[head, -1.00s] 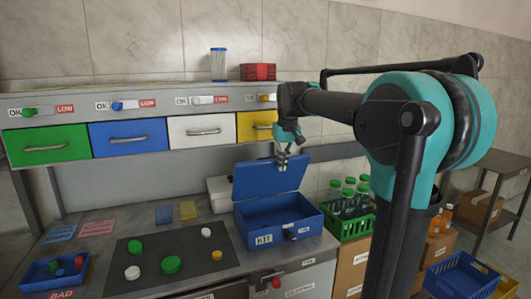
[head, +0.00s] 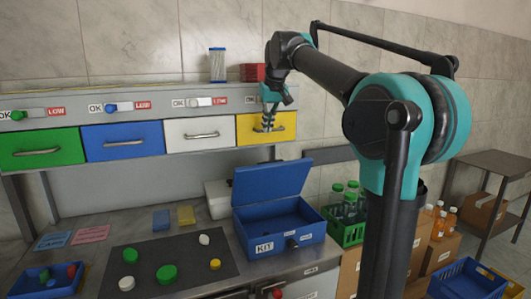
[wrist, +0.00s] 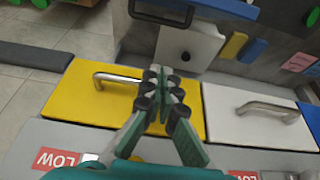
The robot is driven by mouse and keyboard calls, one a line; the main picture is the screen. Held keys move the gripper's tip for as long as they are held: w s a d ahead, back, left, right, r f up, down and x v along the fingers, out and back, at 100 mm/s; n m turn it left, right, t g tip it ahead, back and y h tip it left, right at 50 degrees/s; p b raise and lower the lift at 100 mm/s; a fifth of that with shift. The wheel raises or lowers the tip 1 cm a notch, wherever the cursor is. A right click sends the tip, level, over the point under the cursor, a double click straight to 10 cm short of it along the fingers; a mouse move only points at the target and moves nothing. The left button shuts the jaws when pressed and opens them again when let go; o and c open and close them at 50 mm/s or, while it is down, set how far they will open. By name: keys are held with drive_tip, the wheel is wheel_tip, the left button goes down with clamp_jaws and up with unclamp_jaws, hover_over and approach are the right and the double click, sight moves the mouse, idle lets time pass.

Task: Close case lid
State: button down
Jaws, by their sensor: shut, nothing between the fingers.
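The blue case (head: 278,248), marked KIT, stands on the right part of the counter. Its lid (head: 272,181) is open, raised and leaning back at the rear, and the inside shows. My gripper (head: 270,155) is above and behind the raised lid, in front of the yellow drawer, pointing down and apart from the case as far as I can tell. In the wrist view my gripper (wrist: 164,75) is shut and empty, its fingers together. Little of the case shows there.
The yellow drawer (head: 258,132) and the white drawer (head: 201,146) are close to my gripper. A green crate of bottles (head: 345,232) stands right of the case. A dark mat (head: 200,275) with loose caps lies left of it. A white box (head: 217,200) stands behind.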

drive_tip(key=x, duration=0.8)
drive_tip(key=shift+w+a+f, duration=0.2)
drive_tip(key=shift+w+a, duration=0.05)
drive_tip(key=shift+w, duration=0.25)
drive_tip(key=s+f, duration=0.1)
drive_tip(key=s+d+f, duration=0.1)
drive_tip(key=s+f, duration=0.1)
